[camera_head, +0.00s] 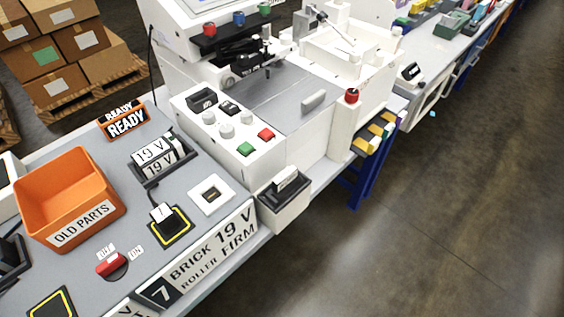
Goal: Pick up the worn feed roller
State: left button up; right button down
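A white pen plotter (240,150) with a grey bed (285,92) stands in the middle of the bench. A dark mechanism (240,62) sits at the back of its bed; I cannot tell whether a feed roller is in it. An orange bin (70,205) labelled OLD PARTS stands at the left; no roller shows in the visible part of its inside. No part I see is clearly the worn feed roller. Neither of my grippers shows clearly in view.
A READY sign (124,121), a 19 V display block (163,158), a yellow-edged black pad (171,228) and a red switch (110,263) occupy the grey bench top. A white box (284,203) hangs at the plotter's front. The floor at right is clear.

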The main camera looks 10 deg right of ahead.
aim_at(283, 186)
jog(key=k+j+z, duration=0.1)
jog(key=z, duration=1.3)
jog(key=k+z, duration=0.25)
jog(key=k, duration=0.05)
